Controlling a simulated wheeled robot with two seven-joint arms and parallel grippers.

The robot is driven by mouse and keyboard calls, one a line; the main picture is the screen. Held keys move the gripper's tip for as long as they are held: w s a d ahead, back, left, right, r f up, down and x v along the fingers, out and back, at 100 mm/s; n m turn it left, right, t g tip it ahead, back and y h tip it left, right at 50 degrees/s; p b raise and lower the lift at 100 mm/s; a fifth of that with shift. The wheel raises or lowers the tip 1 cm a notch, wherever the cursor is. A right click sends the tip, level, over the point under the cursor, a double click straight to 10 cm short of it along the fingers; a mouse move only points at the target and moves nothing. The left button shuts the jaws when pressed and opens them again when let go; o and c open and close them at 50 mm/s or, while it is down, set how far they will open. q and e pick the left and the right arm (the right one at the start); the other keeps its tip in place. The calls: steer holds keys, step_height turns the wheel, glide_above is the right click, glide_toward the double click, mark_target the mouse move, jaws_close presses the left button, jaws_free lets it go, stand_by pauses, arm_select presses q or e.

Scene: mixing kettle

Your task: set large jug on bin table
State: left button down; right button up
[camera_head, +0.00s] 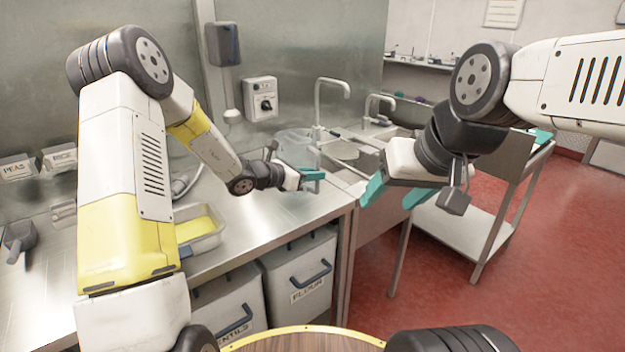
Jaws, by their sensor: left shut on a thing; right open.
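The large jug (295,139) is a clear, see-through vessel near the right end of the steel bin table (262,222). My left gripper (312,174) reaches over the table from the left, with its teal fingers shut on the jug. The jug looks upright; its base is partly hidden by the gripper, so I cannot tell whether it touches the table top. My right gripper (397,197) is open and empty, in front of the sink area at the right, apart from the jug.
A tray with yellow contents (203,238) and a scoop (17,238) are on the table's left part. Labelled bins, including flour (303,287), stand underneath. Sink taps (330,100) rise behind. A steel cart (455,228) stands at the right on the red floor.

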arm_select(q)
steer(key=shift+w+d+f, duration=0.1)
steer(key=shift+w+f, duration=0.1)
steer(key=shift+f, duration=1.55)
steer(key=c, duration=1.4)
jaws_free()
steer(key=shift+f, duration=0.15)
steer(key=shift+c, duration=0.2)
